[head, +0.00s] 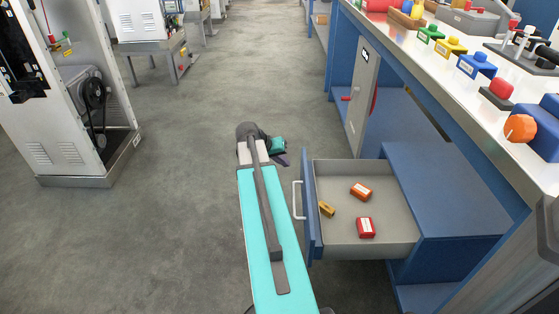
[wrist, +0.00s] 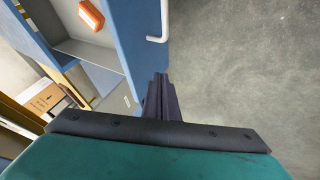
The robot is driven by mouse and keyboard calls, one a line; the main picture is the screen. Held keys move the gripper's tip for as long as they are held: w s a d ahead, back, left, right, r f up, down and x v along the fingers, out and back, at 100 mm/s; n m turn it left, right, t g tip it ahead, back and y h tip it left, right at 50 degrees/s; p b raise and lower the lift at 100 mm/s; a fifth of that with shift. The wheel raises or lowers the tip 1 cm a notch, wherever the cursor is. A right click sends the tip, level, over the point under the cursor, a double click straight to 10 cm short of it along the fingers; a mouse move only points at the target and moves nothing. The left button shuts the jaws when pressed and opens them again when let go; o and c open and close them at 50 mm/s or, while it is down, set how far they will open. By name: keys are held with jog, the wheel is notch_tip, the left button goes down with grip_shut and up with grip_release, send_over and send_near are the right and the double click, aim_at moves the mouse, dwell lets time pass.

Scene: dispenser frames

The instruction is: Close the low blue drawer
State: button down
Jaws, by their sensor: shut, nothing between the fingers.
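The low blue drawer is pulled open, with its blue front panel (head: 311,212) facing left and a pale handle (head: 298,200) on it. The front panel (wrist: 139,40) and the handle (wrist: 161,32) also show in the wrist view. My gripper (wrist: 161,80) is shut and empty. In the wrist view its dark fingertips are close to the outer face of the front panel, below the handle; I cannot tell whether they touch it. In the head view my gripper (head: 284,159) is partly hidden behind my arm, near the drawer's far front corner.
A blue workbench (head: 450,190) stands on the right, with a grey cabinet door (head: 363,92) open beyond the drawer. The grey floor (head: 190,180) left of my arm is clear.

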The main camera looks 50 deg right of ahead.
jog(key=shift+s+d+f+b, duration=0.25)
jog(key=shift+s+d+b, duration=0.05)
jog(key=shift+s+d, duration=0.3)
jog(key=shift+s+d+f+b, duration=0.2)
jog(key=shift+s+d+b, duration=0.15)
jog(key=shift+s+d, duration=0.2)
jog(key=shift+s+d+f+b, duration=0.3)
jog(key=shift+s+d, duration=0.2)
jog(key=shift+s, duration=0.15)
jog(key=shift+r, duration=0.1)
jog(key=shift+s, duration=0.1)
